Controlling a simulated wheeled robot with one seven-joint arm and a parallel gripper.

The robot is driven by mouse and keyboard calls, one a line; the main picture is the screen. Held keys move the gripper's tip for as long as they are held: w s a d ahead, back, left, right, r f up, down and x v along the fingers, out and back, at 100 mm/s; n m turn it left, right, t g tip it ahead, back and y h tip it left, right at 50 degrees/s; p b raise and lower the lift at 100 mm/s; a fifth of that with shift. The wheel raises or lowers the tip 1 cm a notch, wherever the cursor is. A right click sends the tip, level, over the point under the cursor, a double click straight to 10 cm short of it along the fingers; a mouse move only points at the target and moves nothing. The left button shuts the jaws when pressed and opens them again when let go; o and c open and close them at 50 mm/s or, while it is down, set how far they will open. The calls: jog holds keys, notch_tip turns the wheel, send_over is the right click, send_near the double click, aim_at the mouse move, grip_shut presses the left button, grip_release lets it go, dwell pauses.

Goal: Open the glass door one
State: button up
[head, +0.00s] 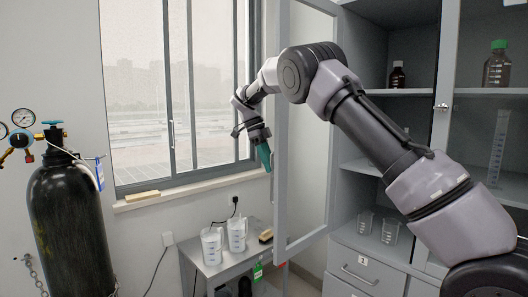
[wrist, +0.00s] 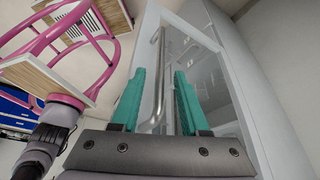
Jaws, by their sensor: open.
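The glass door (head: 282,200), with a grey frame and clear pane, stands swung out from the cabinet (head: 350,45) at a wide angle in the head view. The cabinet's left section is exposed. The door (wrist: 150,25) also shows behind the handle.
A second glass door (head: 443,65) with a small knob is at the right. Brown bottles and beakers stand on the shelves. A side table (head: 215,270) with two jugs is below the window. A black gas cylinder (head: 70,220) stands at the left.

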jog(key=v, duration=0.8)
